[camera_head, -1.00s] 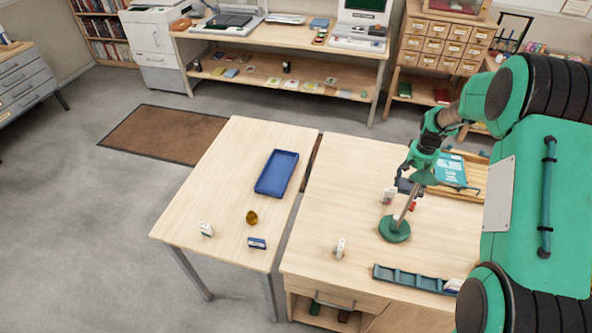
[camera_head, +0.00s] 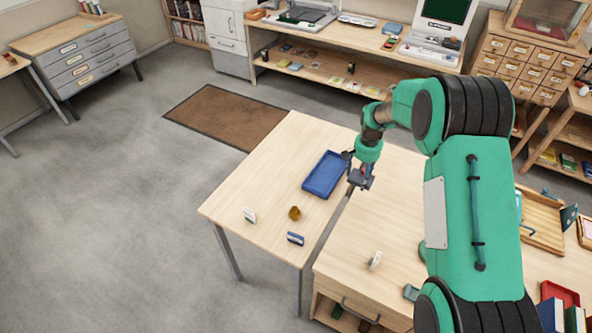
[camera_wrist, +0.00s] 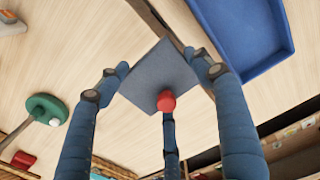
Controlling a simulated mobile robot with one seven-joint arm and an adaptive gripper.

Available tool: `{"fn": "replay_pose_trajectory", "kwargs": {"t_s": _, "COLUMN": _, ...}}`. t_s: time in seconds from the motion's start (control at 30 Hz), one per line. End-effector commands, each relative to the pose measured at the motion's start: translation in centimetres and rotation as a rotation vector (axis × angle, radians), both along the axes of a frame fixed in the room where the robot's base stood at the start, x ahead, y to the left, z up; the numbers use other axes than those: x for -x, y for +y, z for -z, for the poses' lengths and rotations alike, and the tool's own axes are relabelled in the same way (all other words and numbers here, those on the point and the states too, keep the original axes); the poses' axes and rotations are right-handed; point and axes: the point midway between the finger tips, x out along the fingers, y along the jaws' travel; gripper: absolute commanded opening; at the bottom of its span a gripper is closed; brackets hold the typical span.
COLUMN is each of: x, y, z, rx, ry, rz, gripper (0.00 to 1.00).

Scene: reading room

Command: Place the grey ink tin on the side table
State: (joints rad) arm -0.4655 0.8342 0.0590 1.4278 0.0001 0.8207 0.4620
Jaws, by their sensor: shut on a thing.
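The grey ink tin (camera_wrist: 150,78) shows in the wrist view as a flat grey square between my fingers, with a small red round part at its lower edge. My gripper (camera_head: 361,178) is shut on it and holds it over the gap between the two tables, just right of the blue tray. The fingers also show in the wrist view (camera_wrist: 160,88). In the head view the tin is a small dark shape, partly hidden by the fingers. The side table (camera_head: 268,178), a pale wooden top, stands left of the desk (camera_head: 385,215).
On the side table are a blue tray (camera_head: 325,174), an amber round object (camera_head: 294,213), a white box (camera_head: 249,215) and a blue box (camera_head: 295,238). A small white box (camera_head: 375,261) stands on the desk. The side table's left part is bare.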

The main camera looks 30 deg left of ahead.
Motion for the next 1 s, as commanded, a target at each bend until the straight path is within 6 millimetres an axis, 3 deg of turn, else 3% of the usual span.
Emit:
{"fn": "replay_pose_trajectory", "kwargs": {"t_s": 0.03, "x": 0.7, "y": 2.3, "z": -0.1, "rx": 0.0, "ry": -0.001, "rz": -0.006, "gripper": 0.22}}
{"fn": "replay_pose_trajectory", "kwargs": {"t_s": 0.1, "x": 1.7, "y": 4.9, "z": -0.2, "rx": -0.001, "ry": -0.001, "rz": -0.006, "gripper": 0.22}}
{"fn": "replay_pose_trajectory", "kwargs": {"t_s": 0.37, "x": 6.1, "y": 14.1, "z": 0.1, "rx": -0.001, "ry": -0.001, "rz": -0.006, "gripper": 0.22}}
{"fn": "replay_pose_trajectory", "kwargs": {"t_s": 0.6, "x": 11.0, "y": 22.1, "z": 0.3, "rx": -0.001, "ry": -0.001, "rz": -0.006, "gripper": 0.22}}
{"fn": "replay_pose_trajectory", "kwargs": {"t_s": 0.8, "x": 14.7, "y": 26.7, "z": 0.5, "rx": 0.0, "ry": 0.0, "rz": -0.005, "gripper": 0.22}}
{"fn": "replay_pose_trajectory", "kwargs": {"t_s": 1.0, "x": 16.6, "y": 29.0, "z": 0.5, "rx": -0.001, "ry": -0.001, "rz": -0.002, "gripper": 0.22}}
